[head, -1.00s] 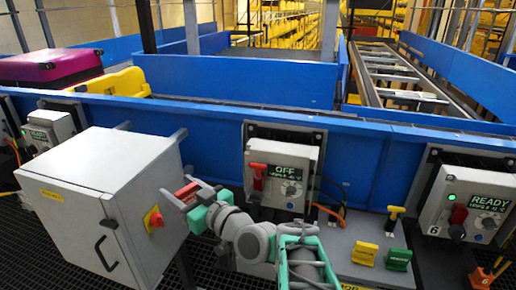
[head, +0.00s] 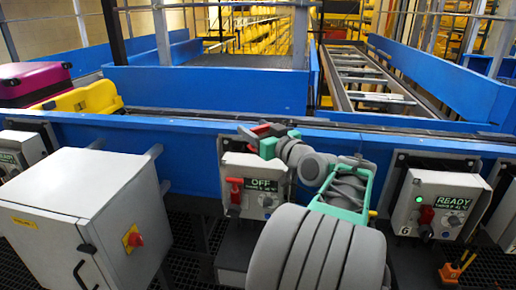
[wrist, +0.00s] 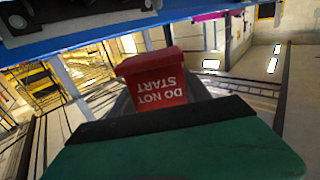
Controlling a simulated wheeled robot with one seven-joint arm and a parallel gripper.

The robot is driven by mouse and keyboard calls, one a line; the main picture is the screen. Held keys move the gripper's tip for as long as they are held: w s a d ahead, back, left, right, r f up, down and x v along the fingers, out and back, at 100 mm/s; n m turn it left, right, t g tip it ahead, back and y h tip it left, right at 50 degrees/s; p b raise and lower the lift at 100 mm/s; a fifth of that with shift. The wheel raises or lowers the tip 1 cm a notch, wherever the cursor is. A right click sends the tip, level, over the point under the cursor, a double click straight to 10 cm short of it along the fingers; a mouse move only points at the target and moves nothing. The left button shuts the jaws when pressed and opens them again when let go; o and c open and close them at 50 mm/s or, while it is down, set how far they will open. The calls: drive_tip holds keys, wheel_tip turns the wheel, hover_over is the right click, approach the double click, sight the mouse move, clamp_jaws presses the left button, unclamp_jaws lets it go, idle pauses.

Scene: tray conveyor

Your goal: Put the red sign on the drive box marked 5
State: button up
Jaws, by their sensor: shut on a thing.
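The red sign (wrist: 160,92) shows upside down in the wrist view, with white "DO NOT START" lettering. My gripper (head: 259,135) is shut on it; only a little of the sign's red shows between the fingers in the head view. The grey drive box with the "OFF" display (head: 252,187) is just below my gripper in the picture, on the blue conveyor side. It has a red handle on its left. My arm hides its lower right surroundings, and I see no number on it. The sign is apart from the box's front.
A grey cabinet (head: 75,205) with a red switch stands at the left. The drive box marked 6 (head: 436,205) reads "READY" at the right. The blue conveyor wall (head: 195,140) runs behind.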

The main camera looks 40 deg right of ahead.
drive_tip(key=w+d+f, duration=0.1)
drive_tip(key=d+f, duration=0.1)
drive_tip(key=f, duration=0.1)
drive_tip(key=w+d+f, duration=0.1)
drive_tip(key=f, duration=0.1)
drive_tip(key=shift+w+d+f, duration=0.1)
drive_tip(key=shift+w+f, duration=0.15)
drive_tip(key=shift+w, duration=0.05)
wheel_tip(320, 180, down, 3)
drive_tip(key=shift+r, duration=0.1)
drive_tip(key=shift+f, duration=0.35)
drive_tip(key=o, duration=1.5)
drive_tip(key=shift+r, duration=0.15)
